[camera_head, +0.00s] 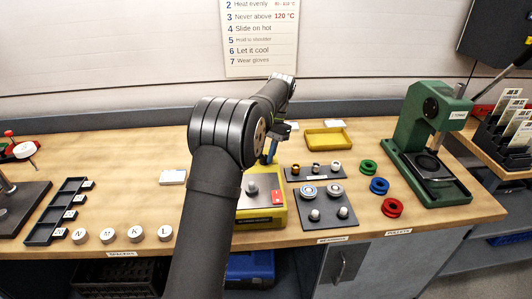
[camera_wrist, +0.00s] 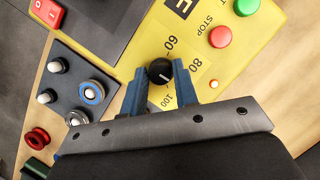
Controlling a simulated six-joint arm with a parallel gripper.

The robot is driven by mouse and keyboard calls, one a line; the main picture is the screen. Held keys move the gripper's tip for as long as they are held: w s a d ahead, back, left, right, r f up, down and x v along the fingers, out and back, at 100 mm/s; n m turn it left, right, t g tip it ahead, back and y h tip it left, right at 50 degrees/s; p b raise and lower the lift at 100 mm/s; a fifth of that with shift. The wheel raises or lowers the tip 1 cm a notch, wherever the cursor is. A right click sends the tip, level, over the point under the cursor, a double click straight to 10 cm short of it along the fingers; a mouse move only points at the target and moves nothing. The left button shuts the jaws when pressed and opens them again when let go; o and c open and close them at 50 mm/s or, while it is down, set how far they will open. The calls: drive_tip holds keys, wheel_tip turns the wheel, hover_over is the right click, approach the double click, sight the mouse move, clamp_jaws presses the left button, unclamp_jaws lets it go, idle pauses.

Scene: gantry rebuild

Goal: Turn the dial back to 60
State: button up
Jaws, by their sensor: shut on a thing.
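The dial is a round black knob (camera_wrist: 160,71) with a short white pointer line, on the yellow panel (camera_wrist: 205,50) of the machine. In the wrist view, 60 is printed above it, 80 to its right and 100 below it. The line slants toward the lower right, roughly between 80 and 100. My gripper (camera_wrist: 160,76) is shut on the dial, one blue finger on each side. In the head view my gripper (camera_head: 269,156) is at the back of the yellow machine (camera_head: 262,222), and my arm hides the dial.
On the panel near the dial are a red stop button (camera_wrist: 219,36), a green button (camera_wrist: 245,7) and a small orange lamp (camera_wrist: 213,84). A dark plate with bearings (camera_head: 327,203) lies right of the machine. Colored rings (camera_head: 379,186) and a green press (camera_head: 424,130) stand farther right.

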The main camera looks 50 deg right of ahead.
drive_tip(key=n+g, duration=0.1)
drive_tip(key=n, duration=0.1)
drive_tip(key=n+g, duration=0.1)
drive_tip(key=n, duration=0.2)
drive_tip(key=shift+w+a+n+h, duration=0.1)
drive_tip(key=shift+w+n+h, duration=0.1)
drive_tip(key=shift+n+h, duration=0.15)
drive_tip(key=n+g+h, duration=0.1)
drive_tip(key=n, duration=0.3)
drive_tip(key=shift+a+n, duration=0.1)
drive_tip(key=shift+n, duration=0.15)
drive_tip(key=n+h, duration=0.1)
drive_tip(key=n, duration=0.1)
drive_tip(key=n+g+h, duration=0.1)
drive_tip(key=n, duration=0.2)
drive_tip(key=shift+w+a, duration=0.1)
drive_tip(key=shift+a, duration=0.05)
drive_tip(key=shift+a+n+h, duration=0.1)
drive_tip(key=shift+n+h, duration=0.95)
drive_tip(key=shift+n, duration=1.35)
drive_tip(key=shift+f, duration=0.1)
drive_tip(key=o, duration=1)
drive_tip(key=shift+r, duration=0.2)
